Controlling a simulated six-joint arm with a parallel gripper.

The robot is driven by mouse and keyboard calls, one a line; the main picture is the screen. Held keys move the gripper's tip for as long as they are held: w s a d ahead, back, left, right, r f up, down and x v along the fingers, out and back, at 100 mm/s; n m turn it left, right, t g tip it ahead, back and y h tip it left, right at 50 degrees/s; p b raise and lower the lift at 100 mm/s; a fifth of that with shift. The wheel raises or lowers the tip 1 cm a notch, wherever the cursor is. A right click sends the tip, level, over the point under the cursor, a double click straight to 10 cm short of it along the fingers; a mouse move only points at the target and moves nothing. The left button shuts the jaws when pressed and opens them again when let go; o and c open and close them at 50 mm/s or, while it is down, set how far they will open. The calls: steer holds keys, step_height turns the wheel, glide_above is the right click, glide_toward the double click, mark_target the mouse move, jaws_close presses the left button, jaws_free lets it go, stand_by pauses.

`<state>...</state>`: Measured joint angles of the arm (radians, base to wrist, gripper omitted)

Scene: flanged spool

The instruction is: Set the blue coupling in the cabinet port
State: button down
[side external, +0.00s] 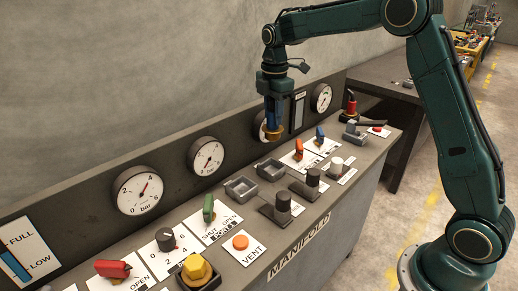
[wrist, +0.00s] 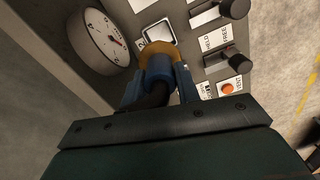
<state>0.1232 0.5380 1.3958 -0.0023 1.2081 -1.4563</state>
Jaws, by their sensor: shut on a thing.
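My gripper (side external: 273,118) is above the manifold cabinet, shut on the blue coupling. The coupling shows a brass-coloured flange (side external: 273,134) at its lower end; the jaws cover much of the rest. In the wrist view its blue body (wrist: 158,68) sits between the two jaws, with the brass flange beyond it. An open grey square socket (wrist: 160,33) shows just past the flange. In the side view, two empty square sockets (side external: 240,188) (side external: 270,169) lie on the cabinet top, below the coupling and apart from it. I cannot tell which socket is the port.
Black knobs (side external: 282,202), an orange button (side external: 240,242) and a green lever (side external: 208,209) stand on the cabinet top. A yellow hex part (side external: 197,268) fills a near socket. Round gauges (side external: 205,156) line the back panel behind my gripper. Air above the top is clear.

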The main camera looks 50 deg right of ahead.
mark_target(273, 136)
step_height(273, 136, down, 8)
steer(key=shift+r, duration=0.25)
steer(key=shift+f, duration=2.1)
steer(key=shift+f, duration=0.35)
steer(key=c, duration=1)
jaws_free()
step_height(273, 136, up, 12)
steer(key=shift+f, duration=0.2)
steer(key=shift+r, duration=0.55)
